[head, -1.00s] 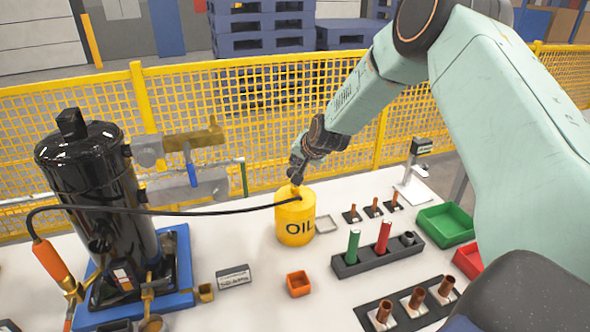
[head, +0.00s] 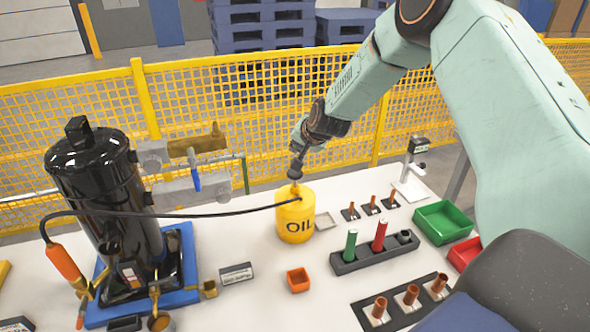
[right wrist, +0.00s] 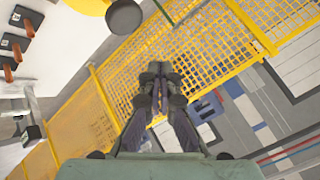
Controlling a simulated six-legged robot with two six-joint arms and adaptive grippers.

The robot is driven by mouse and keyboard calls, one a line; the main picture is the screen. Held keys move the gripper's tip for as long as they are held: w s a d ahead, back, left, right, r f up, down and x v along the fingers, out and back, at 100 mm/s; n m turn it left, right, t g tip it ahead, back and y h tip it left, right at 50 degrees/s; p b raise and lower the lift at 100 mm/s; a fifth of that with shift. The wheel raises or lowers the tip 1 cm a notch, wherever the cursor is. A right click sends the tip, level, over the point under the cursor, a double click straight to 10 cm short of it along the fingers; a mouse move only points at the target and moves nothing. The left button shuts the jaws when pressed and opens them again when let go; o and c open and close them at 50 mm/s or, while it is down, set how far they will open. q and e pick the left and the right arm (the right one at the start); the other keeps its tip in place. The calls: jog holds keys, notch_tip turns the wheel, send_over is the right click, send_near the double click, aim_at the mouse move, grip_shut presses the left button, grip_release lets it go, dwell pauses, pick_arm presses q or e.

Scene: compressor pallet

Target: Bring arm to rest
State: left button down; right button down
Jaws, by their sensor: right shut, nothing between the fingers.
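My right arm reaches in from the right in the head view. My right gripper (head: 297,168) is just above the yellow oil can (head: 296,222), over its top knob; I cannot tell from the head view whether they touch. In the right wrist view my right gripper (right wrist: 157,72) has its fingers together, shut and empty, with the yellow fence behind them. The can's edge (right wrist: 88,5) shows at the top of that view, apart from the fingers. My left gripper is not in view.
A black compressor (head: 105,195) stands on a blue pallet (head: 185,270) at left, with a black hose (head: 160,215) running to the oil can. A dark rack (head: 375,255), green bin (head: 443,222) and orange box (head: 298,280) lie at right and front. A yellow fence (head: 260,110) stands behind.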

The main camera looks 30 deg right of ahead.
dwell(0.6)
jog(key=s+a+f+n+g+y, duration=0.1)
jog(key=s+a+f+n+g, duration=0.15)
jog(key=s+a+f, duration=0.55)
jog(key=s+a+f+n+g, duration=0.25)
jog(key=s+a+f, duration=0.25)
jog(key=s+f, duration=0.6)
jog(key=s+a+f+n+g, duration=0.2)
jog(key=s+a+n, duration=0.1)
jog(key=s, duration=1.2)
jog(key=s+a+f+n+g, duration=0.1)
jog(key=s+a+n+g, duration=0.15)
jog(key=s, duration=1.15)
notch_tip(320, 180, down, 14)
jog(key=b, duration=1.5)
jog(key=shift+f, duration=0.25)
jog(key=shift+r, duration=0.1)
jog(key=shift+a, duration=0.1)
